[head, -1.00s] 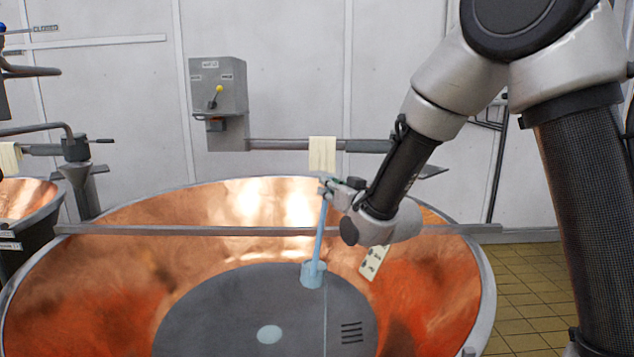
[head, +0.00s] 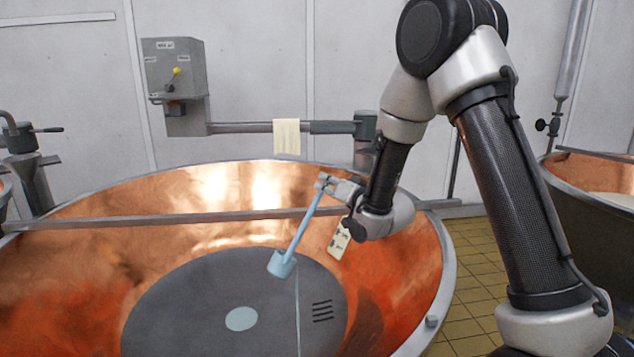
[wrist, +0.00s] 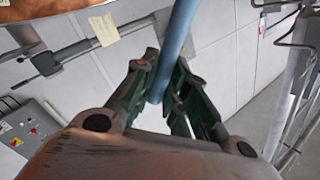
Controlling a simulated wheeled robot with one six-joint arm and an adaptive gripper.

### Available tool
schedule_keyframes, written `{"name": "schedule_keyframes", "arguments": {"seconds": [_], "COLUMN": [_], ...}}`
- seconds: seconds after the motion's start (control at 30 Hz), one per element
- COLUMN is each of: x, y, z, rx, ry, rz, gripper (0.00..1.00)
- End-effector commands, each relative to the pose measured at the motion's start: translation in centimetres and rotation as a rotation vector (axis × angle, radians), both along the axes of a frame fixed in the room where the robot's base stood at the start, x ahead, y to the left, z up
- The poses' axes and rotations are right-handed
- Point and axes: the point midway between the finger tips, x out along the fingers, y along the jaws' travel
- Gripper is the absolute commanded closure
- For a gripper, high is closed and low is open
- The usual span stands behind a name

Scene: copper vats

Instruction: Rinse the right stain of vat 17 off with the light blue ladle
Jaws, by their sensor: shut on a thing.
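My gripper (head: 328,182) is shut on the upper end of the light blue ladle (head: 303,228), above the right part of a large copper vat (head: 436,280). The ladle leans, with its cup (head: 282,263) low and to the left, in front of the grey disc in the vat's bottom. I cannot tell whether the cup holds water. In the wrist view the ladle's handle (wrist: 176,45) passes between the fingers (wrist: 165,95). Dark and reddish patches show on the copper wall; a brownish smudge is on the left. I cannot surely make out the right stain or any vat number.
A grey bar (head: 160,219) crosses the vat. Behind stand a control box (head: 174,72) and a pipe with a pale cloth (head: 287,137). Another vat (head: 590,215) is at the right; tiled floor lies between.

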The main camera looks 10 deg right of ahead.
Motion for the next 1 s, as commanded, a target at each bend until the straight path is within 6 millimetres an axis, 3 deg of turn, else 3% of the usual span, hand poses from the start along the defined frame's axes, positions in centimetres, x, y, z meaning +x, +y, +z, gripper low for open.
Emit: {"name": "schedule_keyframes", "arguments": {"seconds": [1.0], "x": [5.0], "y": [-8.9], "z": [-8.7], "rx": [0.446], "ry": [0.252], "rz": [-0.002], "gripper": [1.0]}}
